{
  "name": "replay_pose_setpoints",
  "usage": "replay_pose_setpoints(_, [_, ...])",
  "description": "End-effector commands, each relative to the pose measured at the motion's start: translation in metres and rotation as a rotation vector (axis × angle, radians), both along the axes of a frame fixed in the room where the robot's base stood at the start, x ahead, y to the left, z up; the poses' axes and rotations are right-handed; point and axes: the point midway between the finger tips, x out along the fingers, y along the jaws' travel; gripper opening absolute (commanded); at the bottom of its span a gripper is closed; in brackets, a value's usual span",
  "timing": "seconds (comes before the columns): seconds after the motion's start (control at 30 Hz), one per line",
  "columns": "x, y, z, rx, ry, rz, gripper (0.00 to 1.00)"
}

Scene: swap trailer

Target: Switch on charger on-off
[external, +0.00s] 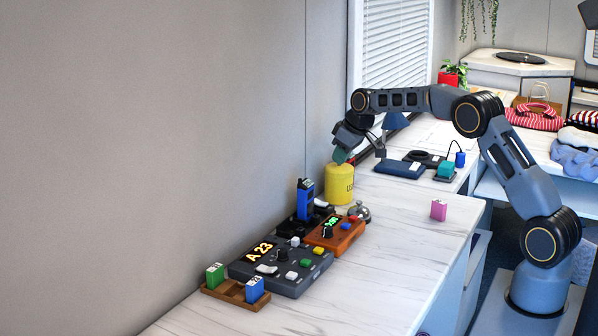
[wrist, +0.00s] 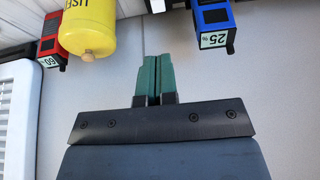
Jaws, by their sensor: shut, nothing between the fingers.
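My gripper (external: 342,155) is above the yellow cylinder on the counter, close to its top. In the wrist view my gripper's green fingers (wrist: 157,62) are together with nothing between them, in front of the bare wall. A black base (external: 292,227) with a blue handheld device (external: 305,200) standing at it looks like the charger. The blue device, marked 25%, also shows in the wrist view (wrist: 211,20), upside down. A red device (wrist: 52,35) marked 60% is there too. The charger's on-off switch cannot be made out in either view.
Nearer are an orange box (external: 335,234) with a knob, a dark grey panel (external: 281,264) reading A 23, a bell (external: 359,212) and a wooden tray (external: 236,294).

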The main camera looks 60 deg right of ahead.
Motion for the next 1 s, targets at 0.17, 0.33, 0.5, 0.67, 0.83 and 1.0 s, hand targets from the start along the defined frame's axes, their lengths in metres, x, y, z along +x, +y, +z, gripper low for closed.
replay_pose_setpoints(0.17, [0.0, 0.0, 0.0, 0.0, 0.0, 0.0, 0.0])
replay_pose_setpoints(0.33, [0.002, 0.0, 0.001, 0.0, 0.0, 0.0, 0.0])
replay_pose_setpoints(0.5, [0.011, -0.002, 0.004, 0.002, 0.004, -0.001, 0.0])
replay_pose_setpoints(0.67, [0.012, -0.002, 0.004, 0.002, 0.005, -0.002, 0.0])
replay_pose_setpoints(0.83, [0.012, -0.002, 0.002, 0.002, 0.005, -0.001, 0.0])
replay_pose_setpoints(1.0, [0.019, -0.002, -0.012, 0.003, 0.006, -0.001, 0.0])
